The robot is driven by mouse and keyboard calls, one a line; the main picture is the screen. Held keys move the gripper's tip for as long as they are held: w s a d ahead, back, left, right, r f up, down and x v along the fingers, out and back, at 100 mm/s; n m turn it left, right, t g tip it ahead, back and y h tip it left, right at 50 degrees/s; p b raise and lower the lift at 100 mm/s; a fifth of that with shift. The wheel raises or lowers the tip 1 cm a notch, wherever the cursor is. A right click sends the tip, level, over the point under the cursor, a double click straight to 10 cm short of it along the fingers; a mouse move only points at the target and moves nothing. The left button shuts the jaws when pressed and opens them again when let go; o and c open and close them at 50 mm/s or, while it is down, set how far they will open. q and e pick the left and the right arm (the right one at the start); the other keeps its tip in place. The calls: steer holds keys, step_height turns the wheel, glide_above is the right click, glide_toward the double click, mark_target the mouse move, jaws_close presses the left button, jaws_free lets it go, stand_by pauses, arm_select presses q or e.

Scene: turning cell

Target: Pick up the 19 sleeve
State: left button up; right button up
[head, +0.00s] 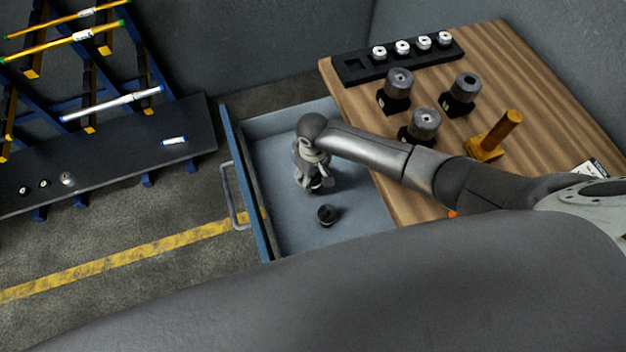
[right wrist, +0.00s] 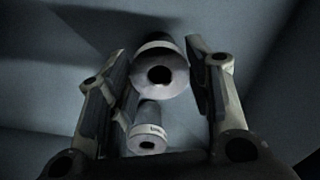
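My right gripper (head: 314,182) points down inside the open drawer (head: 282,235). In the right wrist view its two fingers (right wrist: 158,58) are apart. A grey sleeve with a dark bore (right wrist: 160,72) shows between the fingertips, close to the right finger; I cannot tell whether they touch. A second, smaller sleeve (right wrist: 147,140) with a pale, marked band shows below it, between the fingers. I cannot read its marking, so I cannot tell which is the 19 sleeve. In the head view the gripper largely hides what is under it. My left gripper is not in view.
A dark round part (head: 326,215) lies in the drawer, nearer me. The wooden bench (head: 350,105) carries a black rack (head: 352,75) with several pale sleeves, three dark holders with grey cylinders (head: 398,85) and a yellow stand (head: 493,140). A bar rack (head: 110,150) stands left.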

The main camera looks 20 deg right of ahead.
jaws_close()
